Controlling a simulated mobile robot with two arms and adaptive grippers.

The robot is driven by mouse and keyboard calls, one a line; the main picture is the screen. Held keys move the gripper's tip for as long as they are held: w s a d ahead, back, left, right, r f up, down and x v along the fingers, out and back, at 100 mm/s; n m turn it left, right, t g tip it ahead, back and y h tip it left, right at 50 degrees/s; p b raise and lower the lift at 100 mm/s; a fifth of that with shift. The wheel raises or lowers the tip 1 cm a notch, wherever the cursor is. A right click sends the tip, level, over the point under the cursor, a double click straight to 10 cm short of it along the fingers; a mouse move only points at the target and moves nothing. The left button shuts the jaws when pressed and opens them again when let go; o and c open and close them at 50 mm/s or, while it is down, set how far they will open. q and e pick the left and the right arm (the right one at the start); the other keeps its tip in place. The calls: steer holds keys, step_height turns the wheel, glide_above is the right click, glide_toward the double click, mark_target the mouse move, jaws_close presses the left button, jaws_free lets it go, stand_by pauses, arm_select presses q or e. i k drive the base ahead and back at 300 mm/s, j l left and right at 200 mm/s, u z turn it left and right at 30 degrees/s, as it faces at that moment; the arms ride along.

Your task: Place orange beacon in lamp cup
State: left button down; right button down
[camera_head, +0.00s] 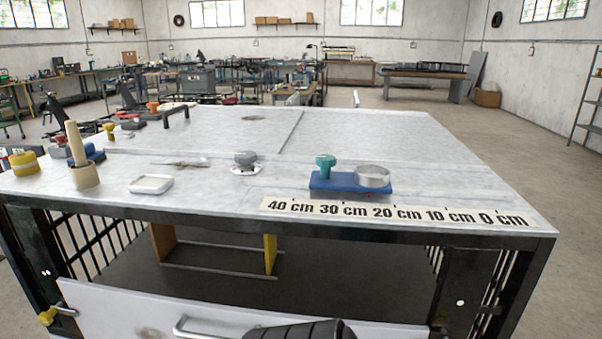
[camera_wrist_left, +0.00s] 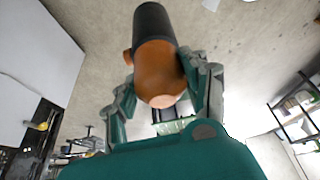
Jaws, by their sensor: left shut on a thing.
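The orange beacon (camera_wrist_left: 160,75), a rounded orange piece with a dark cylindrical end, shows in the left wrist view. My left gripper (camera_wrist_left: 160,88) is shut on it, with one teal-and-grey finger on each side. In the head view, a round silver cup (camera_head: 373,176), which looks like the lamp cup, sits at the right end of a blue base (camera_head: 345,187) on the table. A teal knob (camera_head: 325,163) stands at the base's left end. The cup's inside is hard to make out. My right gripper is in neither view.
The grey table (camera_head: 420,150) has free room behind and right of the blue base. A scale strip (camera_head: 395,214) lies along the front edge. A grey knob (camera_head: 245,161), white tray (camera_head: 151,184), wooden pestle-like stick in a cup (camera_head: 84,176) and yellow roll (camera_head: 24,164) stand left.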

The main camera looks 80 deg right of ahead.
mark_target(371, 178)
steer(key=k+j+z, duration=0.1)
steer(key=z, duration=2.15)
steer(key=k+l, duration=0.05)
steer(key=l, duration=0.05)
